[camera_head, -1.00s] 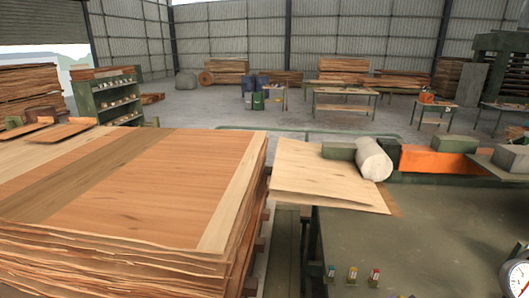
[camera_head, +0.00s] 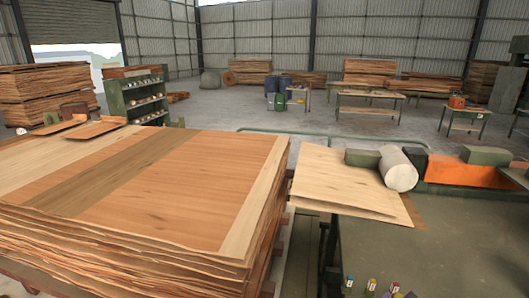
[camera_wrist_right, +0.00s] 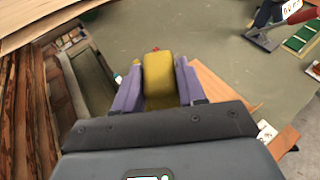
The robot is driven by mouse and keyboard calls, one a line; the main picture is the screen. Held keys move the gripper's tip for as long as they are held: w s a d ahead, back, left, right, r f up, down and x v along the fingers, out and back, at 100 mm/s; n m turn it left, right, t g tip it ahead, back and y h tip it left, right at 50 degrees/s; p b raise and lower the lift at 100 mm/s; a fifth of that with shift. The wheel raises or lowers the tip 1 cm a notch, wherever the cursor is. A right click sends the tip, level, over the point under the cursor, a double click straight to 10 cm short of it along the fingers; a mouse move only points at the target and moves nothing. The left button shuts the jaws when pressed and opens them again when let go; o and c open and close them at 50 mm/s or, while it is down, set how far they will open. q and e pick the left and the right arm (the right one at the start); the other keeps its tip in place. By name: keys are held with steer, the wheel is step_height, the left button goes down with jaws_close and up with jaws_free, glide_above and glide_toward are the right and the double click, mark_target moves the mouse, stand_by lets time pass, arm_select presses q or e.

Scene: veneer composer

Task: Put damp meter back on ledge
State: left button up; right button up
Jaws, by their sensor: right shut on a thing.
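The damp meter appears to be the yellow block (camera_wrist_right: 159,76) in the right wrist view. My right gripper (camera_wrist_right: 159,85) is shut on it, with one purple finger on each side. Its lower part is hidden behind the gripper body. I cannot tell which surface is the ledge.
A tall veneer stack (camera_head: 165,190) fills the left of the head view. Dark green shelves (camera_head: 140,98) stand behind the stack.

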steer(key=w+a+r+n+t+y+p, duration=0.3)
steer(key=w+a+r+n+t+y, duration=0.1)
steer(key=a+r+n+y, duration=0.5)
steer(key=shift+a+r+n+t+y, duration=0.3)
steer(key=shift+a+r+y, duration=0.2)
steer(key=shift+a+r, duration=0.3)
steer(key=shift+d, duration=0.1)
steer(key=s+d+f+m+g+h+b, duration=0.3)
steer(key=d+f+m+h, duration=0.3)
steer(key=d+f, duration=0.3)
steer(key=s+d+f+m+g+h+b, duration=0.4)
steer(key=s+d+f+m+h+b, duration=0.2)
steer(key=d+f, duration=0.4)
steer(key=d, duration=0.3)
steer(key=shift+f, duration=0.15)
